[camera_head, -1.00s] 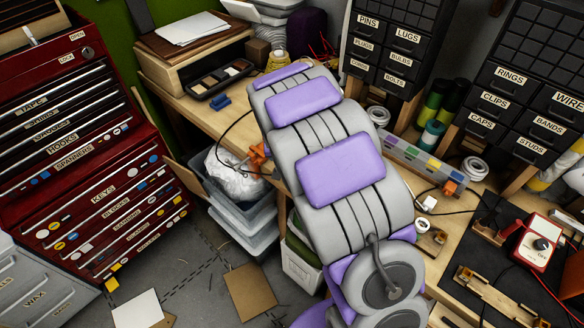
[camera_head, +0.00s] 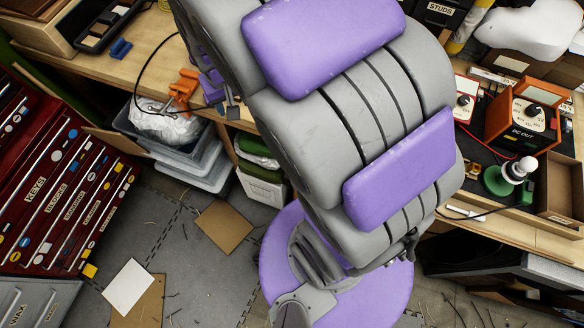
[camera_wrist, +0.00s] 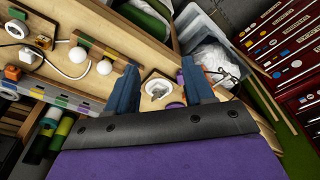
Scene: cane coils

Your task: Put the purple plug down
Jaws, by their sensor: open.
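My gripper (camera_wrist: 159,70) shows in the wrist view with two blue-grey fingers spread apart over the wooden bench (camera_wrist: 118,42). A pale square piece with a round white part and a grey middle (camera_wrist: 158,88) lies in line with the gap between them. A small purple patch (camera_wrist: 176,105) shows just below that piece, near the right finger. I cannot tell if this patch is the purple plug. In the head view the grey and purple arm hides much of the bench, and no plug can be made out for sure.
Orange clamps (camera_head: 184,86) stand at the bench edge beside a black cable. Clear bins (camera_head: 190,160) with a white bag are below. A red drawer cabinet (camera_head: 60,190) stands left. A DC supply (camera_head: 528,115) and a green-based bulb (camera_head: 505,178) are on the right.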

